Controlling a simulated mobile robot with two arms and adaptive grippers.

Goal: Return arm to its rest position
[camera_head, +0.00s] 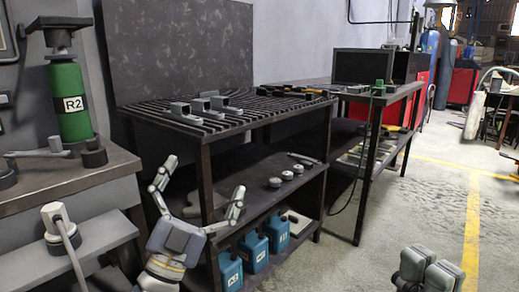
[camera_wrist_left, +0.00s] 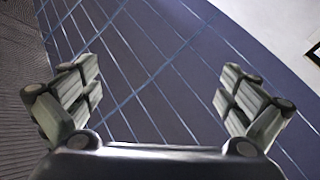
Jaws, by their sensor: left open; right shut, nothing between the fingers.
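My left gripper (camera_head: 203,180) is open and empty, its two fingers spread wide in front of the left end of the slatted table. The wrist view shows the same open fingers (camera_wrist_left: 158,82) with nothing between them and a dark blue surface with thin lines beyond. My right gripper (camera_head: 430,268) is at the bottom right of the head view, its fingers together, above the grey floor. Several grey metal brackets (camera_head: 200,104) lie on the slatted table top (camera_head: 150,108), apart from both grippers.
Blue canisters (camera_head: 254,250) stand low under the slatted table, and round metal parts (camera_head: 287,176) sit on its middle shelf. A bench with a green cylinder (camera_head: 68,100) is at the left. The floor (camera_head: 400,200) at right is open, with a yellow line.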

